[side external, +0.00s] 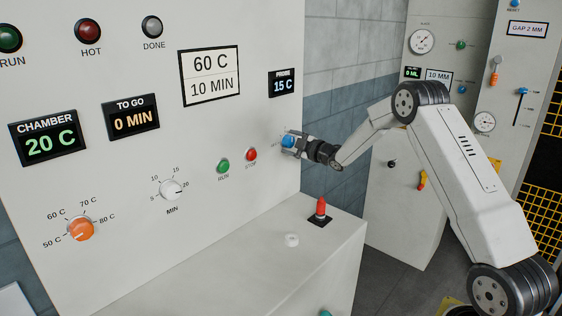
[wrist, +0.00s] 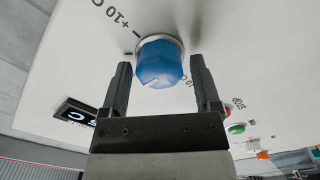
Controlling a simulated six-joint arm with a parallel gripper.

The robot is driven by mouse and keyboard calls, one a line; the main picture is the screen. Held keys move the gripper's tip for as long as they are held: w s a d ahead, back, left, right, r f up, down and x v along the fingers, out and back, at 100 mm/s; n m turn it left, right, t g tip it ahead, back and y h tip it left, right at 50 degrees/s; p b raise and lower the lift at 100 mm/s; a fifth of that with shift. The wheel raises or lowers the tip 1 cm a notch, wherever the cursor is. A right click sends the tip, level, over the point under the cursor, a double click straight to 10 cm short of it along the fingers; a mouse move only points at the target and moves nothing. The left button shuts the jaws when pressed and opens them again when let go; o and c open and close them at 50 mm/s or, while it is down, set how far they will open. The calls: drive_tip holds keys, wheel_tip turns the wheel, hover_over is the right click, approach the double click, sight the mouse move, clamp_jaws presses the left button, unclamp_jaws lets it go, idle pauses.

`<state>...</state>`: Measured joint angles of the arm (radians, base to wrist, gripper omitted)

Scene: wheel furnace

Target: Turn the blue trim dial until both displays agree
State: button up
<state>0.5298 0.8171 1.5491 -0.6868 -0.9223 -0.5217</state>
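The blue trim dial (side external: 288,141) is at the right edge of the white front panel. In the wrist view the blue dial (wrist: 159,62) sits between the two fingers of my gripper (wrist: 162,78), with a small gap visible on each side. The gripper (side external: 292,142) is at the dial in the side view, its fingers around it. The chamber display (side external: 47,138) reads 20 C in green. The probe display (side external: 282,83) reads 15 C in blue.
An orange knob (side external: 80,229), a white minute knob (side external: 171,188), a green run button (side external: 223,166) and a red stop button (side external: 251,154) are on the same panel. A red-topped lever (side external: 320,209) stands on the ledge below. A card (side external: 210,76) reads 60 C, 10 MIN.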

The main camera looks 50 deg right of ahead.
drive_tip(key=c, duration=0.9)
drive_tip(key=shift+m, duration=0.4)
drive_tip(key=m, duration=0.8)
drive_tip(key=shift+d, duration=0.1)
drive_tip(key=o, duration=1.2)
drive_tip(key=shift+o, duration=0.2)
